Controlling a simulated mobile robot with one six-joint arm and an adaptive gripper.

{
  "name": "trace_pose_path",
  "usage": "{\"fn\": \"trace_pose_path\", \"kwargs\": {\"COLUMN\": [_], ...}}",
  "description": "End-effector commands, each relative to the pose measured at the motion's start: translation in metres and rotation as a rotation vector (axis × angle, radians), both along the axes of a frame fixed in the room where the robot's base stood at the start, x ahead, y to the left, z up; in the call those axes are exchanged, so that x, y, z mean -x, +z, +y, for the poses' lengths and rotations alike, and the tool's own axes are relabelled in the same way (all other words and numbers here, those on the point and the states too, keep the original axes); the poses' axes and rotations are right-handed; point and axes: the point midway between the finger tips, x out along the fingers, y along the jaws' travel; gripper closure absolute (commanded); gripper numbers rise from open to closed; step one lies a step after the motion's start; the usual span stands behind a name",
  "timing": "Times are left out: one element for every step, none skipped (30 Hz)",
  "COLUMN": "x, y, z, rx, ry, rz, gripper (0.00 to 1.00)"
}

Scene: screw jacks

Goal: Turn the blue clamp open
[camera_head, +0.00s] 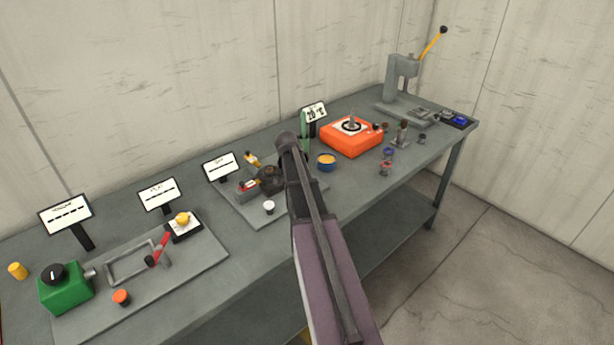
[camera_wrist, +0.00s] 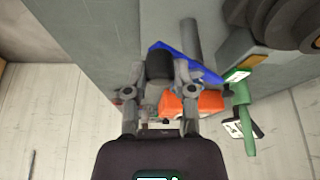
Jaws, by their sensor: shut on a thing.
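The blue clamp (camera_wrist: 207,74) shows in the wrist view as a blue piece just beyond my fingers, next to a grey cylinder (camera_wrist: 190,40). My gripper (camera_wrist: 158,74) has its two fingers on either side of a dark rounded piece, which looks like the clamp's handle (camera_wrist: 160,66), and is shut on it. How that piece joins the blue part is partly hidden by the fingers. In the head view my arm runs up the middle of the picture, and I cannot make out the clamp or the fingertips there.
An orange box (camera_head: 351,137) stands right of my arm on the grey bench (camera_head: 235,265). A green upright (camera_wrist: 242,115) is at the right of the wrist view. A grey press (camera_head: 400,80), a green box (camera_head: 65,289) and several small signs and knobs stand along the bench.

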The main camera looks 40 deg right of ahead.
Motion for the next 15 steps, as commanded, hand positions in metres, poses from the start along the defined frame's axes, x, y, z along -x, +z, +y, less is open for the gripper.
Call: {"fn": "trace_pose_path", "kwargs": {"x": [-0.0025,-0.003,-0.0036,-0.0039,-0.0042,-0.0047,-0.0049,-0.0051,-0.0053,-0.0053,-0.0054,-0.0055,-0.0056,-0.0055,-0.0056], "y": [-0.0001,-0.0001,-0.0003,-0.0003,-0.0002,-0.0001,-0.0002,-0.0002,-0.0002,-0.0002,-0.0002,-0.0002,-0.0002,-0.0002,-0.0002], "z": [0.0017,0.0027,0.0036,0.0043,0.0047,0.0052,0.0056,0.0059,0.0064,0.0066,0.0069,0.0071,0.0072,0.0075,0.0075], "rx": [-0.001,-0.001,-0.002,-0.002,-0.001,-0.001,-0.001,-0.001,-0.001,-0.001,-0.001,-0.002,-0.002,-0.002,-0.002], "ry": [-0.027,-0.047,-0.068,-0.083,-0.097,-0.113,-0.124,-0.134,-0.145,-0.152,-0.158,-0.163,-0.165,-0.169,-0.171], "rz": [0.001,0.0,0.0,0.0,0.0,0.0,-0.001,0.0,0.0,0.0,0.0,0.0,0.0,0.0,0.0], "gripper": [1.0,1.0,1.0,1.0,1.0,1.0,1.0,1.0,1.0,1.0,1.0,1.0,1.0,1.0,1.0]}}
